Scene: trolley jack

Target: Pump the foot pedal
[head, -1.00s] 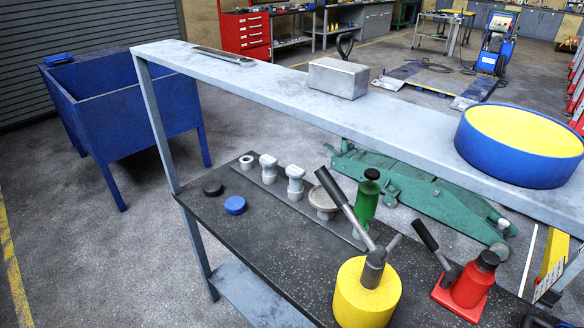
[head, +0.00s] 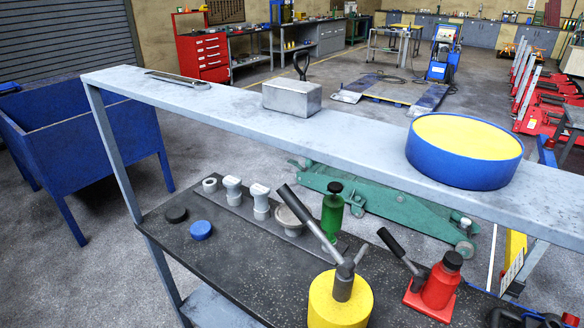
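A long green trolley jack (head: 390,205) stands on the floor behind the bench. The grey shelf and the items on the bench hide parts of it. Its wheel (head: 465,248) shows at the right end. I cannot make out a foot pedal on it. A black handle (head: 301,66) rises behind the shelf, and I cannot tell what it belongs to. Neither of my grippers can be made out in the head view. A dark shape (head: 530,316) at the bottom right edge is cut off and unclear.
A grey shelf (head: 225,98) crosses the view, bearing a metal block (head: 291,98) and a blue-yellow round drum (head: 465,152). The dark bench (head: 230,265) below holds a yellow cylinder (head: 341,303) and red bottle jack (head: 436,288). A blue bin (head: 120,130) stands left. Red jacks (head: 545,105) line the right.

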